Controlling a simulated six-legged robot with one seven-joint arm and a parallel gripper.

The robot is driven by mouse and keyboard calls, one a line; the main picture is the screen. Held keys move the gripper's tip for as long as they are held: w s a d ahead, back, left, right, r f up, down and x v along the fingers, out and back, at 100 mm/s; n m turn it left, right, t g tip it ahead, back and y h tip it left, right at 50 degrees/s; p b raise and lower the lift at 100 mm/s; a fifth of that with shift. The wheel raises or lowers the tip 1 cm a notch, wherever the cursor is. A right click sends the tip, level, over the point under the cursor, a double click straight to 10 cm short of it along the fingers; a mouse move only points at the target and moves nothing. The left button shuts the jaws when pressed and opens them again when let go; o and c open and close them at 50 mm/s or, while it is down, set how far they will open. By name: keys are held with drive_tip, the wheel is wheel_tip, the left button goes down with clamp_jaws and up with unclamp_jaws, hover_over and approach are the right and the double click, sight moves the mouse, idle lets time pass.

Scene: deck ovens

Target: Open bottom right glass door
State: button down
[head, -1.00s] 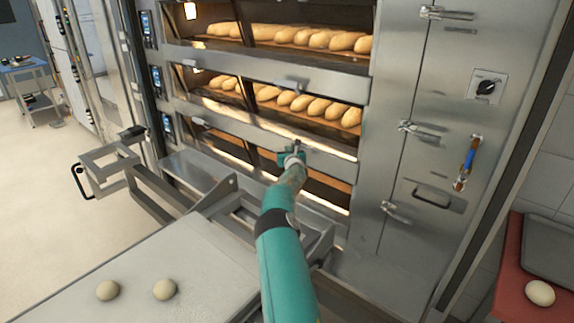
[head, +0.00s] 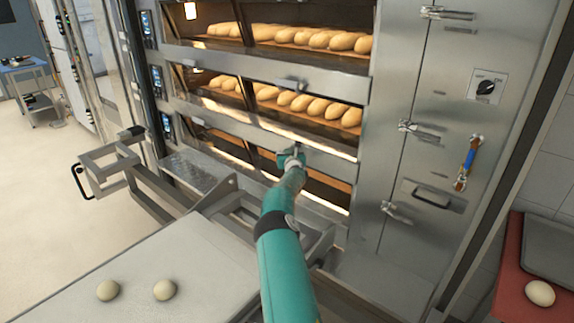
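The bottom right glass door (head: 322,190) is in the lowest deck of the steel oven, behind and right of my arm. The deck behind it looks empty and lit. My gripper (head: 296,150) is at the upper edge of this door, at its handle, which is mostly hidden behind the gripper. I cannot tell whether the fingers are closed on the handle. The door appears closed or nearly so. The bottom left glass door (head: 222,143) is beside it.
Loaves fill the two upper decks (head: 305,103). A steel loader table with two dough balls (head: 164,290) stands in front, its frame (head: 240,205) below my arm. A steel cabinet (head: 430,130) is at right. A red table (head: 510,285) stands at lower right.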

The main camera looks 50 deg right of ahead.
drive_tip(key=shift+s+a+f, duration=0.1)
drive_tip(key=shift+s+f, duration=0.1)
drive_tip(key=shift+f, duration=1.65)
drive_tip(key=shift+w+f, duration=0.2)
drive_tip(key=shift+f, duration=0.4)
drive_tip(key=shift+s+a+r, duration=0.2)
drive_tip(key=shift+s+r, duration=0.15)
drive_tip(key=shift+r, duration=0.15)
drive_tip(key=r+v, duration=0.1)
drive_tip(key=v, duration=0.5)
drive_tip(key=shift+a, duration=0.15)
drive_tip(key=shift+r, duration=0.15)
